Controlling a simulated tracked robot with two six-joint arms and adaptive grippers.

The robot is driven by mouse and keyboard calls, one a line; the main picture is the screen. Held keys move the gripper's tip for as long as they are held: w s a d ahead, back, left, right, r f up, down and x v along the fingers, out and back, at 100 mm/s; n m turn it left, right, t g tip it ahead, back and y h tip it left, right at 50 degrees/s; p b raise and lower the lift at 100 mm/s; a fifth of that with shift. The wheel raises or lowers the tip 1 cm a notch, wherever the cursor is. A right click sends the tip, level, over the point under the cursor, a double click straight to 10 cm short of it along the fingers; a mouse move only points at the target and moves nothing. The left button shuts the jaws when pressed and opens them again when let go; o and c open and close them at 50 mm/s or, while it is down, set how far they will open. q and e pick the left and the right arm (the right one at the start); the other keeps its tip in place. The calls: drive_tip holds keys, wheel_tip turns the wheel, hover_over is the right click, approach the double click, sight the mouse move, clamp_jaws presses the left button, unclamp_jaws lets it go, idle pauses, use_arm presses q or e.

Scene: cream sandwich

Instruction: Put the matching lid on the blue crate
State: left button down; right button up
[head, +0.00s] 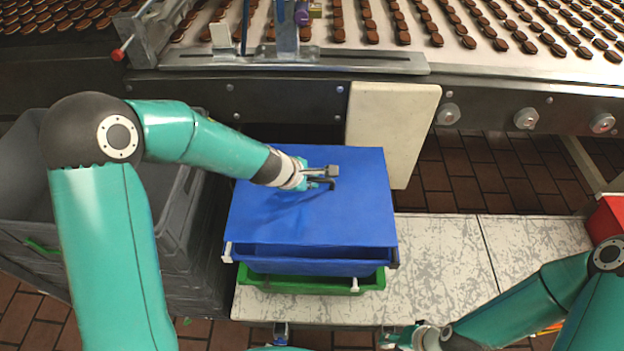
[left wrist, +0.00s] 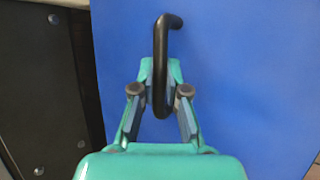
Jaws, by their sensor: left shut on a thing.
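The blue lid (head: 345,215) is a flat panel with a black bar handle (left wrist: 162,50). It covers the top of the blue crate (head: 315,265), whose front wall shows below the lid's front edge. A dark strip shows between lid and crate; I cannot tell whether the lid is seated or slightly above. My left gripper (head: 332,177) is shut on the lid's handle; it also shows in the left wrist view (left wrist: 160,88). My right gripper (head: 388,338) is low at the front, away from the crate; its jaw state is unclear.
A green crate (head: 300,286) sits under the blue one on a worn pale platform (head: 440,260). Grey crates (head: 185,235) stand at left. A cream board (head: 390,125) leans behind against the conveyor (head: 480,55) of biscuits. A red box (head: 606,220) is at right.

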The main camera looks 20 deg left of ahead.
use_arm(q)
drive_tip(key=shift+f+b, duration=0.35)
drive_tip(key=shift+b, duration=0.2)
wheel_tip(320, 180, down, 8)
drive_tip(key=b, duration=0.7)
drive_tip(key=shift+r, duration=0.2)
drive_tip(key=c, duration=1.1)
unclamp_jaws()
wheel_tip(320, 180, up, 8)
drive_tip(key=p, duration=0.8)
drive_tip(key=shift+r, duration=0.25)
